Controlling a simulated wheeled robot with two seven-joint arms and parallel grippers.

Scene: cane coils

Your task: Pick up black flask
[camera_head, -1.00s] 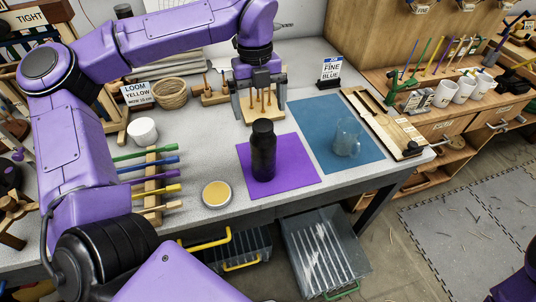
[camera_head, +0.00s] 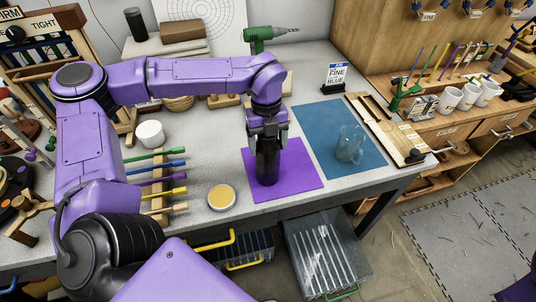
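The black flask (camera_head: 267,169) stands upright on the purple mat (camera_head: 303,177) on the grey workbench. My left gripper (camera_head: 268,140) points down over the flask, with its fingers at the flask's upper part. The flask's cap and neck are hidden by the gripper. I cannot tell whether the fingers touch the flask or are closed on it. My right gripper is not in view.
A clear glass mug (camera_head: 350,143) stands on the blue mat (camera_head: 320,126) to the right. A round tin with yellow contents (camera_head: 221,196) lies left of the purple mat. Colored-handled tools (camera_head: 168,176) lie further left. A green drill (camera_head: 262,36) is behind my arm.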

